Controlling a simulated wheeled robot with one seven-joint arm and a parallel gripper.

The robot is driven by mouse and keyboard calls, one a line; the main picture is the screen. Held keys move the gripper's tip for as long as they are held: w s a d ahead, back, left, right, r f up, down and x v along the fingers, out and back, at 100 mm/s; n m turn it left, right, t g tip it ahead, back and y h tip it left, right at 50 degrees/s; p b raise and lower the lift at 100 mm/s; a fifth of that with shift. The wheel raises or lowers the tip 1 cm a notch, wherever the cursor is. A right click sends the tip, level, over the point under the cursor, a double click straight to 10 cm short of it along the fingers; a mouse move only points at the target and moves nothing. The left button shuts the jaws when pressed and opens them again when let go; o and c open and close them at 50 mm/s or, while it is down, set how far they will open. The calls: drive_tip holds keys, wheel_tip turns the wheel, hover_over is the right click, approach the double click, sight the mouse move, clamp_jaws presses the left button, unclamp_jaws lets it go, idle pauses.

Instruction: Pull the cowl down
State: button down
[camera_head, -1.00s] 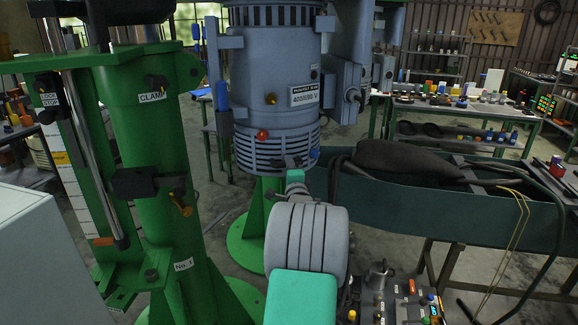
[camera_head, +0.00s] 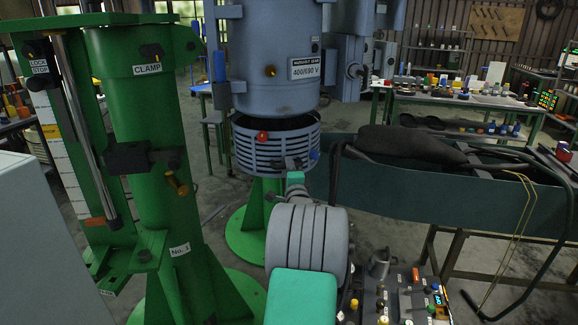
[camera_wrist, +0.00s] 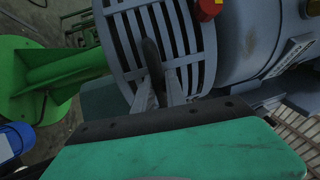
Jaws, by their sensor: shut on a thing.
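The cowl (camera_head: 262,153) is a grey slotted ring below the blue-grey motor body (camera_head: 262,88), with a dark gap between its upper rim and the body. My gripper (camera_head: 292,164) is at the front of the cowl and partly hidden by my wrist. In the wrist view my gripper (camera_wrist: 163,92) is shut on a dark handle (camera_wrist: 152,60) on the slotted cowl (camera_wrist: 185,35); the handle is partly hidden between the fingers.
A green clamp column (camera_head: 160,120) stands close on the left. A green trough (camera_head: 400,175) with a dark bundle stands on the right. A control panel (camera_head: 395,300) is low at the front. A green pedestal (camera_head: 250,232) stands beneath the cowl.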

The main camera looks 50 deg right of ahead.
drive_tip(key=shift+f, duration=0.45)
drive_tip(key=c, duration=1.6)
unclamp_jaws()
drive_tip(key=shift+c, duration=0.2)
drive_tip(key=shift+o, duration=1.4)
drive_tip(key=shift+r, duration=0.15)
drive_tip(key=shift+s, duration=0.1)
drive_tip(key=b+v, duration=0.1)
drive_tip(key=v, duration=0.7)
drive_tip(key=shift+r, duration=0.1)
